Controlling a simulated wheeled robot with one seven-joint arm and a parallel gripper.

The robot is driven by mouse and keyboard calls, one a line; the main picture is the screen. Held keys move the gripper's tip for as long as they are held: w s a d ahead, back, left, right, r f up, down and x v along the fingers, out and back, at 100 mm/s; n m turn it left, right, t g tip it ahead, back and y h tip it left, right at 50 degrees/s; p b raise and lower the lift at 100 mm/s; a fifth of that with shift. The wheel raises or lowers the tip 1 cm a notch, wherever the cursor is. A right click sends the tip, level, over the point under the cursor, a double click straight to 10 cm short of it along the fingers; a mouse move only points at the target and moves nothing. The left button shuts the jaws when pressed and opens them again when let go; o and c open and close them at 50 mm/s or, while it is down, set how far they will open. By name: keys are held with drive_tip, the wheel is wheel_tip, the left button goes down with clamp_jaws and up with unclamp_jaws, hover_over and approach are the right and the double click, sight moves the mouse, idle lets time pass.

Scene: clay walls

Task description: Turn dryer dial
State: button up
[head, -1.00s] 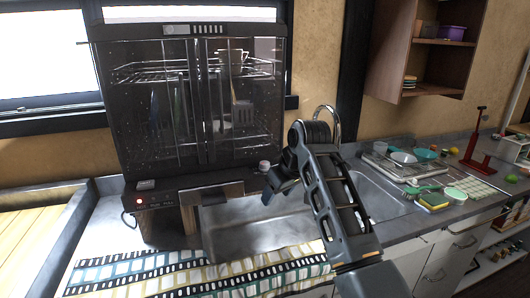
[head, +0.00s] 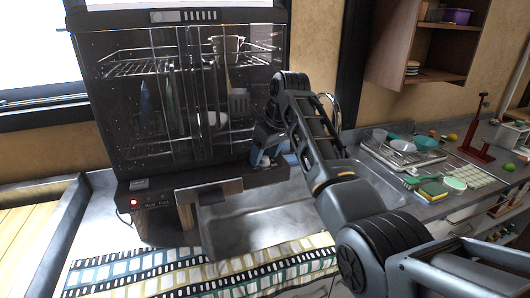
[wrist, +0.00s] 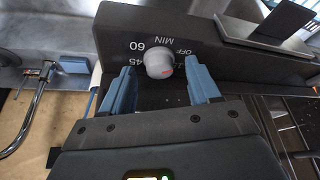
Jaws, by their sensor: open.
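The dryer (head: 185,95) is a dark cabinet with glass doors and racks, standing at the back of the counter. Its dial (wrist: 158,63) is a round grey knob with a red mark, on a black panel with "MIN", "60", "45" and "OFF" printed round it. My gripper (wrist: 160,88) is open, with one blue finger on each side of the dial's near side. The dial looks to be just beyond or between the fingertips; I cannot tell whether they touch it. In the head view my gripper (head: 265,155) is at the dryer's lower right and hides the dial.
A faucet (head: 333,105) stands behind my arm. Dishes and a sponge (head: 433,189) lie on the right counter. A wooden wall cabinet (head: 405,45) hangs at upper right.

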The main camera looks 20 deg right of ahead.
drive_tip(key=shift+w+f, duration=0.1)
drive_tip(key=shift+f, duration=0.25)
drive_tip(key=shift+c, duration=0.4)
drive_tip(key=c, duration=0.9)
